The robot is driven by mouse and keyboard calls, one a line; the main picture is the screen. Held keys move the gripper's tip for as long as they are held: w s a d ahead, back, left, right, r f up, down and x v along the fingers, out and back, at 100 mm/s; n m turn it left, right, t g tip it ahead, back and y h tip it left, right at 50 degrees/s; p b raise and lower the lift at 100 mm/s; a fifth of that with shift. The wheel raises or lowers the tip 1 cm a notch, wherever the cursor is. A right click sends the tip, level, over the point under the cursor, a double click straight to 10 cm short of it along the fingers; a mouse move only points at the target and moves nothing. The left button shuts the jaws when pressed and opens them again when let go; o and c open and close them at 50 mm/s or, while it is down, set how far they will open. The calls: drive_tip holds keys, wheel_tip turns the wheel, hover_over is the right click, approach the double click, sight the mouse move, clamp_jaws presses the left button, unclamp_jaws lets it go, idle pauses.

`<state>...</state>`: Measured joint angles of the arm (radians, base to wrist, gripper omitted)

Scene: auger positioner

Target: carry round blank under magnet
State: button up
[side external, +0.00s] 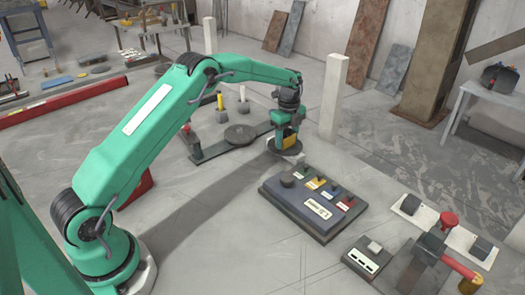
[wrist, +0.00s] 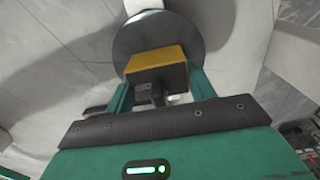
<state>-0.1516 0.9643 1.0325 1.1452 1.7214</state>
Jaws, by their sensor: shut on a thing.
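My gripper (side external: 287,125) points down in the middle of the side view. In the wrist view, its green fingers (wrist: 160,88) are on either side of a block with a yellow top and dark body, which looks like the magnet (wrist: 157,60). The magnet's yellow face also shows in the side view (side external: 289,140). A flat grey disc, the round blank (wrist: 158,31), is directly under the magnet and wider than it. In the side view, the blank (side external: 287,153) sits below the fingers; its clearance from the surface below cannot be told.
A dark control panel (side external: 312,205) lies in front of my gripper. A dark bar carries a round plate (side external: 239,134) to the left, near stands with yellow and white upright pieces. A pale post (side external: 333,95) stands behind right. A red-handled fixture (side external: 447,222) is at lower right.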

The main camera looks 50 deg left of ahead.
drive_tip(key=shift+w, duration=0.1)
drive_tip(key=o, duration=1.4)
drive_tip(key=shift+o, duration=1.1)
drive_tip(key=shift+f, duration=0.15)
drive_tip(key=shift+r, duration=4)
